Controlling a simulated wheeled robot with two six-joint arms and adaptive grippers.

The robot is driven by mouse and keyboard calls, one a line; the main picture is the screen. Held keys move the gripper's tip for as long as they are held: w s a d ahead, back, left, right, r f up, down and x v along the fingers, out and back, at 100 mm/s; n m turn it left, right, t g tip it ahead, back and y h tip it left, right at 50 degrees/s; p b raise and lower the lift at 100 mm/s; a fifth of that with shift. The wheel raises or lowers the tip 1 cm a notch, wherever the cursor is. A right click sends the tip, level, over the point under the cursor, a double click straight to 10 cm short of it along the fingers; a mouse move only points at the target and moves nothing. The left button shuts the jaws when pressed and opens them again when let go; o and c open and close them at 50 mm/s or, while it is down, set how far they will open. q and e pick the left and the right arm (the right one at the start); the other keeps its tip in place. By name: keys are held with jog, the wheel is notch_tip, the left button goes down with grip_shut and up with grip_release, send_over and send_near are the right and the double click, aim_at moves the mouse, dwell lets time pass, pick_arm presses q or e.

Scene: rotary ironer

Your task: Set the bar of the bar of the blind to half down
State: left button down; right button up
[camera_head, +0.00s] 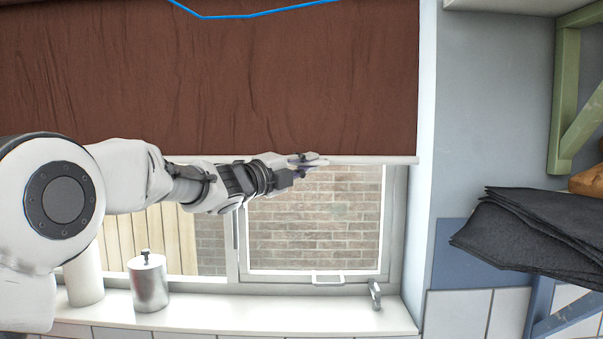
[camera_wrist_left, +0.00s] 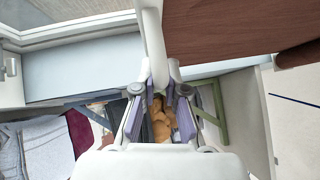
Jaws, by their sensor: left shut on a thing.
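The brown blind (camera_head: 230,80) hangs in front of the window and covers its upper part. Its white bar (camera_head: 375,160) runs level along the bottom edge of the cloth. My left gripper (camera_head: 308,162) is at the bar, right of the window's middle post, and is shut on it. In the left wrist view the bar (camera_wrist_left: 152,40) runs in between the two fingers of my left gripper (camera_wrist_left: 158,85), and the blind cloth (camera_wrist_left: 225,25) lies to its right. My fingers hide part of the bar. My right gripper is in neither view.
Below the blind are the window frame (camera_head: 315,272) and a sill (camera_head: 230,312). A metal canister (camera_head: 148,284) and a white cylinder (camera_head: 84,275) stand on the sill's left. Dark folded cloths (camera_head: 535,230) and a green bracket (camera_head: 566,95) are at the right.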

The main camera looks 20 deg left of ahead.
pick_arm(q)
jog(key=shift+r, duration=0.2)
jog(key=c, duration=1.2)
grip_release()
jog(key=shift+d, duration=0.1)
jog(key=shift+f, duration=0.1)
jog(key=v, duration=1.2)
jog(key=shift+w, duration=0.1)
